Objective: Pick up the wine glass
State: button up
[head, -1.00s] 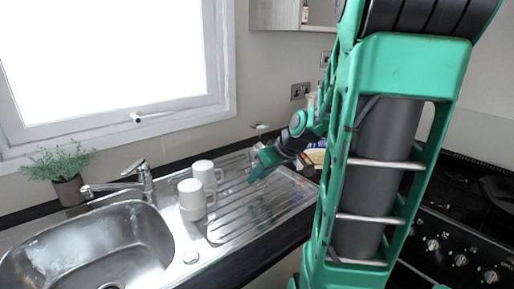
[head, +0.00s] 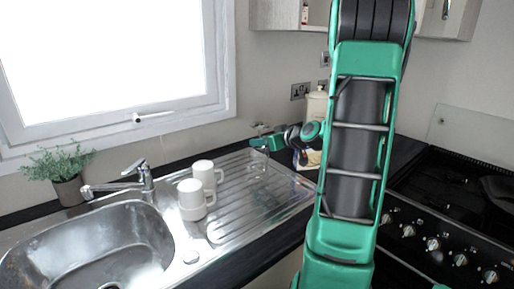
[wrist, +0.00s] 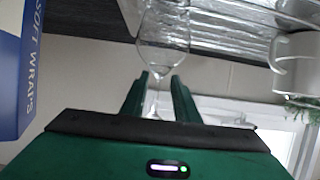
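The clear wine glass (head: 261,127) stands upside down on the steel drainer, its foot uppermost. The wrist view is inverted and shows its bowl (wrist: 164,42) towards the drainer, with the stem running between my fingers. My gripper (head: 263,143) is at the glass's stem, just under the foot. In the wrist view my gripper (wrist: 160,80) has its two green fingers apart, one on each side of the stem, with space visible between them. Part of the glass is hidden behind the gripper in the head view.
White mugs (head: 197,193) stand on the drainer (head: 235,215) left of my gripper; one also shows in the wrist view (wrist: 298,62). A blue wraps box (wrist: 18,70) is close at the wrist view's left. The sink (head: 88,250) and hob (head: 460,200) flank the drainer.

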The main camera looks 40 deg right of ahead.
jog(key=shift+x, duration=2.7)
jog(key=shift+s+d, duration=0.1)
grip_shut()
